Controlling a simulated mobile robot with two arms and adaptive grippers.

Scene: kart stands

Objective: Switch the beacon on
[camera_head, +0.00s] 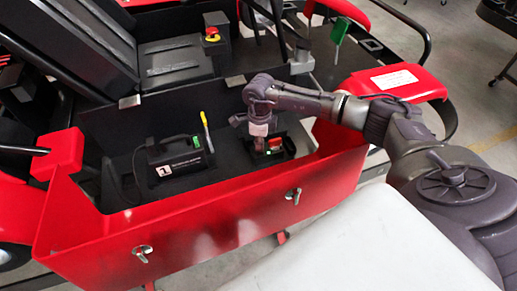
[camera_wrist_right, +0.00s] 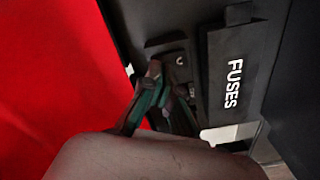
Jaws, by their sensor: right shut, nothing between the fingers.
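My right gripper (camera_head: 260,144) is shut, with nothing seen between its fingers. It points down into the red-walled bay of the kart, over a small black unit (camera_head: 286,152) with a red part beside the fingers. In the right wrist view the fingertips (camera_wrist_right: 166,82) are close to a small black plate (camera_wrist_right: 178,58) with a round pale mark. I cannot tell whether they touch it. The fingers hide part of this plate. A black lid marked FUSES (camera_wrist_right: 234,70) is right of them. I cannot make out a beacon lamp. My left gripper is not in view.
A black box (camera_head: 174,161) with a handle, white label and green part stands in the bay, with a yellow lever (camera_head: 206,130) beside it. The red front wall (camera_head: 190,228) bounds the bay. A red emergency button (camera_head: 212,34) is behind. A green tag (camera_head: 340,30) is at upper right.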

